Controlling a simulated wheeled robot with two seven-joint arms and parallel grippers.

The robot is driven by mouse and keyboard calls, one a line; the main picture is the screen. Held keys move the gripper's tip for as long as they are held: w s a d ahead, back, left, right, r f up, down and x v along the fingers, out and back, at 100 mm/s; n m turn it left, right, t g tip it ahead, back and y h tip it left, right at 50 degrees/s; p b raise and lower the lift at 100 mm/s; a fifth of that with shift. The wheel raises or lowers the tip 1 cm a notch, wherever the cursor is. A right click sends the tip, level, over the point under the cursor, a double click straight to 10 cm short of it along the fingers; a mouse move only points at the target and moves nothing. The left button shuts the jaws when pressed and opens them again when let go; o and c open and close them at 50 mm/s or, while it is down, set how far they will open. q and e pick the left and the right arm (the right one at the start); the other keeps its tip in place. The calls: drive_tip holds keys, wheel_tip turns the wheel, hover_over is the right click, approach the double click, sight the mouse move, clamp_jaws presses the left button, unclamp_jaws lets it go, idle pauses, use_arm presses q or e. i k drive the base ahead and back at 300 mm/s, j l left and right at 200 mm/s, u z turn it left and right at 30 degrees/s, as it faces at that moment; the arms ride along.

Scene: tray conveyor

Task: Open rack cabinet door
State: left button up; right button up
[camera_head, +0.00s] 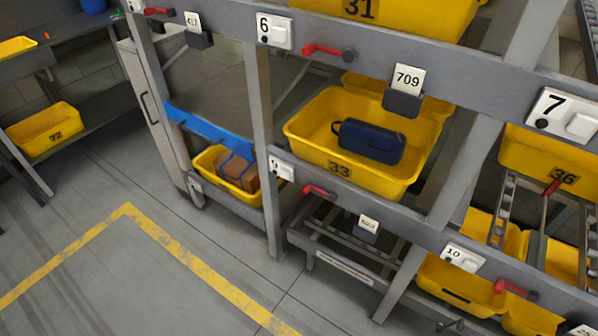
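A grey rack (258,140) with several compartments fills the middle and right of the head view. At its left end is a tall pale grey panel (158,128) that looks like a cabinet door. It carries a dark vertical handle (147,108). The panel looks closed, though its edges are partly hidden by the rack post in front. Neither of my grippers is in the head view.
Yellow tray 33 (293,122) holds a dark blue case (368,141). A lower yellow tray (213,182) holds a brown item, under a blue strip (210,131). Tray 72 (45,130) stands on a shelf at left. Floor with yellow line (190,260) is clear.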

sight(132, 62)
drive_tip(key=i+j, duration=0.3)
drive_tip(key=i+j+z, duration=0.1)
drive_tip(key=i+j, duration=0.2)
drive_tip(key=j, duration=0.15)
drive_tip(key=i+j, duration=0.25)
drive_tip(key=j, duration=0.15)
